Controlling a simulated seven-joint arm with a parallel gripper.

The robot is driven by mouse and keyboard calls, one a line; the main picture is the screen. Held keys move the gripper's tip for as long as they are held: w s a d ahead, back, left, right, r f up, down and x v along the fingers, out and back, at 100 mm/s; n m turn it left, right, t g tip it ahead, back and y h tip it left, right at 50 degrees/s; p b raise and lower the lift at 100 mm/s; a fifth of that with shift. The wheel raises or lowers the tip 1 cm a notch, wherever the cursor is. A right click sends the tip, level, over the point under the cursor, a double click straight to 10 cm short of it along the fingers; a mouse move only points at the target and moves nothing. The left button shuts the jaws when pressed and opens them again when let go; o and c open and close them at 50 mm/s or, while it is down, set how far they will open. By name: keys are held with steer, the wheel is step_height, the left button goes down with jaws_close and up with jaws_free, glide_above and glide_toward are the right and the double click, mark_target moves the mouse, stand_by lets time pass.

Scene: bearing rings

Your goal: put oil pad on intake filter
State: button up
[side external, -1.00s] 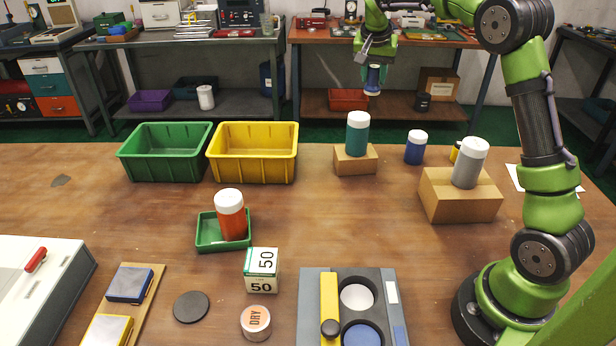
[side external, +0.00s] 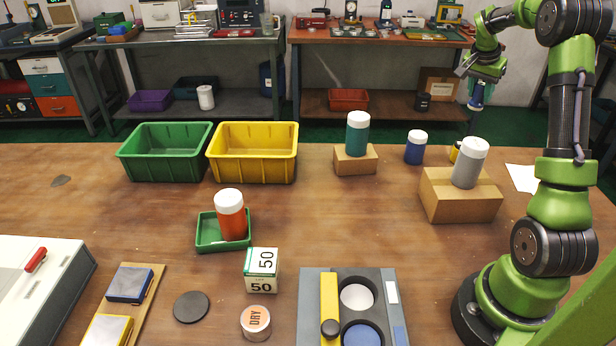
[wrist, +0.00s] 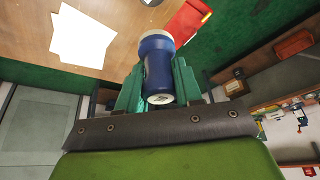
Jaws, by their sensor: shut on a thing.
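My gripper (side external: 479,84) is beyond the table's back edge at the right, high up, shut on a blue cylinder (wrist: 159,72) with a pale wide end. In the wrist view the cylinder sits between two green fingers; it also shows small in the side view (side external: 476,97). No label marks an oil pad or intake filter. A grey fixture (side external: 312,300) at the front has two round wells, with a white disc (side external: 356,297) and a blue disc (side external: 362,336).
Green (side external: 165,170) and yellow (side external: 252,170) bins stand at the back. A teal jar (side external: 357,135) and a grey jar (side external: 468,165) stand on boxes; a blue jar (side external: 415,150) is between. An orange jar (side external: 231,218) stands in a green tray.

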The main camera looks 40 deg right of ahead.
step_height(320, 180, down, 11)
steer(key=shift+f, duration=0.15)
stand_by(0.4)
steer(key=shift+f, duration=0.1)
steer(key=o, duration=1.1)
